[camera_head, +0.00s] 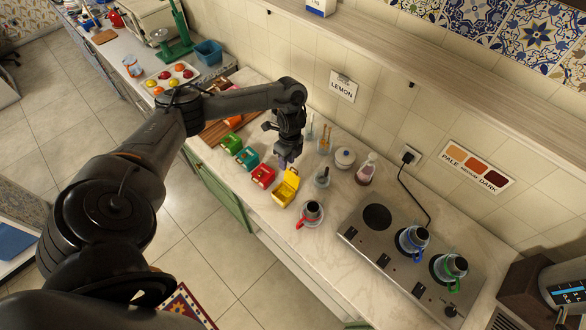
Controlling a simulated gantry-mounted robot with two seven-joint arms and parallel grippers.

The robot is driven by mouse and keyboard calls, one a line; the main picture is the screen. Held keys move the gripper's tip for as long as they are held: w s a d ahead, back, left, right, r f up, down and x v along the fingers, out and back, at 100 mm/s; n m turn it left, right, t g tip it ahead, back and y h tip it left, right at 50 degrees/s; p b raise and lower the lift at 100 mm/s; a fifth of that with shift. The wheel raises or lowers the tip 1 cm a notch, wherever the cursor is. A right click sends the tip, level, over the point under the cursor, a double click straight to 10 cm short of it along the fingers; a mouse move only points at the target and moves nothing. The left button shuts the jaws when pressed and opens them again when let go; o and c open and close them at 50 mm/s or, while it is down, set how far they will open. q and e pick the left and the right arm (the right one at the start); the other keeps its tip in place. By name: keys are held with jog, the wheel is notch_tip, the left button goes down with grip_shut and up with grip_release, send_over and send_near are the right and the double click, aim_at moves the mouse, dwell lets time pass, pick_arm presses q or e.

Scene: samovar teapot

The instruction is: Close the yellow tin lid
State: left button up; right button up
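The yellow tin (283,196) stands near the front edge of the counter, at the right end of a row of coloured tins. Its yellow lid (291,178) is open, tilted up on the tin's back side. My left gripper (284,163) points down just behind and above the yellow lid, close to it. Whether it touches the lid I cannot tell. The gap between its fingers is too small to make out. My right gripper is not in view.
Red (263,176), teal (247,158) and green (231,143) tins stand left of the yellow one. A small pot with a red handle (311,212) stands close on the right. A hob (385,253), a lidded white jar (344,158) and a glass jar (366,171) are further right.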

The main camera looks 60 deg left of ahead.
pick_arm(q)
jog(key=w+a+r, duration=0.2)
jog(key=w+r, duration=0.1)
jog(key=t+b, duration=0.1)
jog(key=b, duration=0.3)
send_over(293, 176)
jog(key=w+a, duration=0.1)
notch_tip(293, 176, down, 8)
jog(key=shift+r, duration=0.25)
jog(key=shift+f, duration=1.3)
grip_shut()
